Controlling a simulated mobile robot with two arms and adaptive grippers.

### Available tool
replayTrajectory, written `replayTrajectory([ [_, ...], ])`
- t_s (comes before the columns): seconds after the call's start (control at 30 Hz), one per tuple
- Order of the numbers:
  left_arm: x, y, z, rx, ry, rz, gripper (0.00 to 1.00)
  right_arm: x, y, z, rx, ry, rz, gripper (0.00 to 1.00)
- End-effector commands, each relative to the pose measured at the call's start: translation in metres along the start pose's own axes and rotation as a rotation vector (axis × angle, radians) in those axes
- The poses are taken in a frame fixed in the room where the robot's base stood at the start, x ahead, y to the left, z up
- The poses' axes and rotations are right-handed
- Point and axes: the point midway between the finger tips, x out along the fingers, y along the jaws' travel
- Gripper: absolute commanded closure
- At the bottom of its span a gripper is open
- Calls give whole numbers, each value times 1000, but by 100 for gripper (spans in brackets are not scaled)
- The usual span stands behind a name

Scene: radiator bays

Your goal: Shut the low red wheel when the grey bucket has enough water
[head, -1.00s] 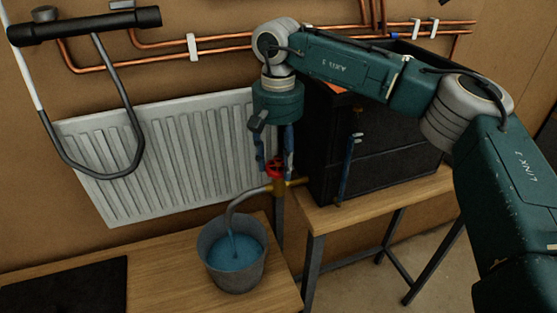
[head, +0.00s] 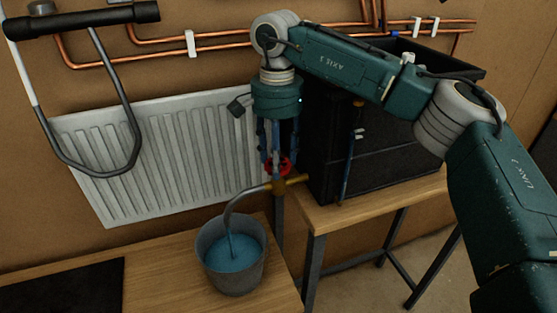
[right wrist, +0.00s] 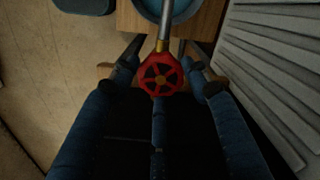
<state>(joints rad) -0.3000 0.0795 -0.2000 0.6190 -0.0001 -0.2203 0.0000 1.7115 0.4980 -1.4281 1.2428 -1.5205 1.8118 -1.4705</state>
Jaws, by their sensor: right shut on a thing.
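The low red wheel (head: 277,166) sits on a brass valve whose bent grey spout runs left to the grey bucket (head: 232,283). A stream of blue water (head: 232,259) falls from the spout into the bucket, and the water surface lies some way below the rim. My right gripper (head: 275,160) points straight down over the wheel with its fingers shut around it. In the right wrist view the fingers (right wrist: 161,80) stand around the spoked red wheel, and the bucket (right wrist: 141,14) is cut off at the top. My left gripper is out of view.
A white ribbed radiator (head: 150,150) hangs behind the bucket. A black cabinet (head: 385,165) stands close right of the wheel on a wooden bench (head: 400,196). Copper pipes (head: 235,42) run along the wall. The wooden table (head: 180,270) around the bucket is mostly clear.

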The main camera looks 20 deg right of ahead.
Motion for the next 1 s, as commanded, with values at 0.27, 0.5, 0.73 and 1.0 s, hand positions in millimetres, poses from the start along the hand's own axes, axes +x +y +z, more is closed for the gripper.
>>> replayTrajectory([
  [0.27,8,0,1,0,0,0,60,4,-1,4,256,-8,7,80],
  [0.5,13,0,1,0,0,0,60,4,-2,4,484,-8,6,80],
  [0.73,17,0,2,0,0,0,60,4,-3,3,699,-9,6,80],
  [1.0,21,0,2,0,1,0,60,3,-4,3,914,-11,4,80],
])
